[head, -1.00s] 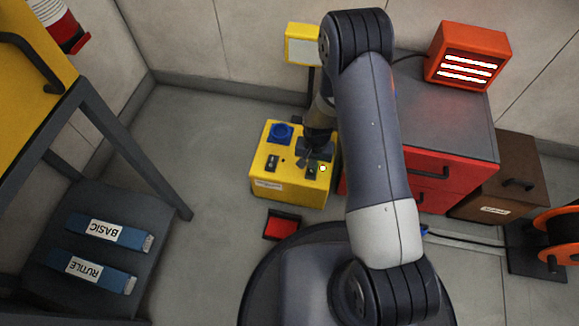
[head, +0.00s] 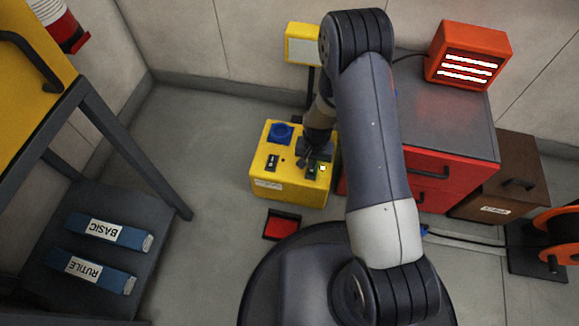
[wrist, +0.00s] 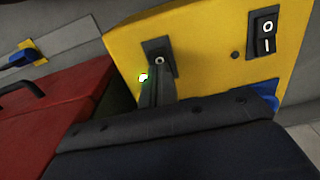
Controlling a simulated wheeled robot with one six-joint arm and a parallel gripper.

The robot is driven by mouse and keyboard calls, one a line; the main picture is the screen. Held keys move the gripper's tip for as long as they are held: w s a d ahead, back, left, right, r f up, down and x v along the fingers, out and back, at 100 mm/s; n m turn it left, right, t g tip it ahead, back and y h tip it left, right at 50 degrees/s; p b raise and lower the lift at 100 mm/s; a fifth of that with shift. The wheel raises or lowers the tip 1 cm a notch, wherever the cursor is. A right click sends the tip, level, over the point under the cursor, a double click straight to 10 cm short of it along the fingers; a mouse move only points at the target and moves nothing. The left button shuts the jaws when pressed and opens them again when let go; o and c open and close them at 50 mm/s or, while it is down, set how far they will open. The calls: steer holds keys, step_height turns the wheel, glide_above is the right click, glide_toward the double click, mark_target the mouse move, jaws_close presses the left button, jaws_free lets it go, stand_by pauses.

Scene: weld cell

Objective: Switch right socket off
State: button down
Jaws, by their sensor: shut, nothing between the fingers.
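The yellow socket box (head: 290,192) stands on the floor in the head view. Its left switch (head: 271,163) and blue left socket (head: 280,132) show clearly; the right socket is hidden behind my gripper. The right switch (head: 312,170) has a lit lamp (head: 322,168) beside it. In the wrist view the right switch (wrist: 160,60) shows its O end, while its lower part is hidden by my fingers. The lit lamp (wrist: 143,77) glows greenish white there. My gripper (wrist: 157,80) is shut and empty, its tips at the right switch; I cannot tell whether they touch it.
A red drawer cabinet (head: 450,170) stands close to the box's right. A red tray (head: 281,226) lies in front of the box. A yellow lamp-like unit (head: 303,45) on a post stands behind. The floor left of the box is clear.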

steer(key=shift+f+b, duration=0.95)
steer(key=shift+f, duration=0.3)
stand_by(0.3)
steer(key=shift+r+p, duration=2.35)
steer(key=shift+r, duration=1.2)
steer(key=shift+f, duration=0.15)
